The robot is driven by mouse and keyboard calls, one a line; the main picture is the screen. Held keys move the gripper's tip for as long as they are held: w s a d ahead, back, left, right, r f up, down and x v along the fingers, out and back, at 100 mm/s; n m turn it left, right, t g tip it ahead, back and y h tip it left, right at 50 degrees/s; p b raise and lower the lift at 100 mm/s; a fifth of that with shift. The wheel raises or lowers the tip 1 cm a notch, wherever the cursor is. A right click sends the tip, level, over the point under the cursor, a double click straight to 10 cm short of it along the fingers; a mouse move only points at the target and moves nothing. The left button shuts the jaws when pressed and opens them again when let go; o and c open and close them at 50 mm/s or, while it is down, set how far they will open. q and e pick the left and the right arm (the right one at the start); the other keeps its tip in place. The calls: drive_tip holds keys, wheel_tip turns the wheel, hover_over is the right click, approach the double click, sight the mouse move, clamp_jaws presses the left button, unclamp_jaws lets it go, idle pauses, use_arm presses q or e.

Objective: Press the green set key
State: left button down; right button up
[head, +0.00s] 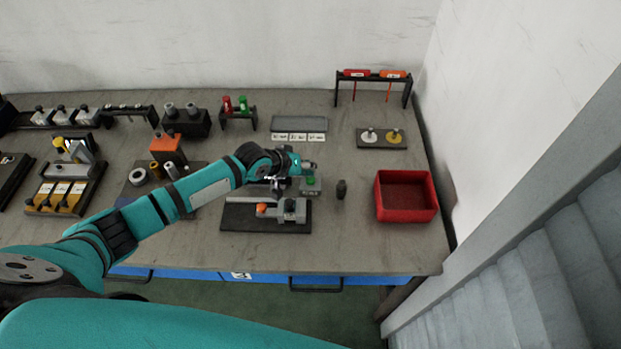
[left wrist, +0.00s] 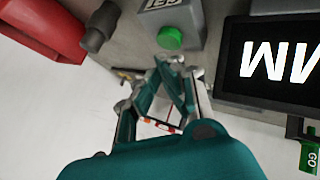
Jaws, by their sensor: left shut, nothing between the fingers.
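The green set key (left wrist: 170,38) is a round button on a grey box (left wrist: 188,17) marked "SET", upside down in the left wrist view. In the head view the green key (head: 311,180) shows small, just below my left gripper (head: 308,166). My left gripper (left wrist: 172,62) is shut and empty. Its fingertips lie right beside the key in the picture. I cannot tell whether they touch it. My right gripper is in neither view.
A black display with white letters (left wrist: 240,75) stands beside the box. A dark cylinder (head: 341,189) and a red bin (head: 406,215) stand to its right. A dark base with a clamp-like fixture (head: 265,218) lies in front. Bare table lies between cylinder and bin.

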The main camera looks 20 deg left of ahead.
use_arm(q)
drive_tip(key=shift+f, duration=0.15)
idle(0.5)
drive_tip(key=shift+f, duration=0.3)
drive_tip(key=shift+f+b, duration=0.4)
drive_tip(key=shift+f, duration=0.05)
idle(0.6)
idle(0.3)
drive_tip(key=shift+r+p, duration=0.85)
drive_tip(key=shift+p, duration=0.1)
drive_tip(key=shift+r, duration=0.1)
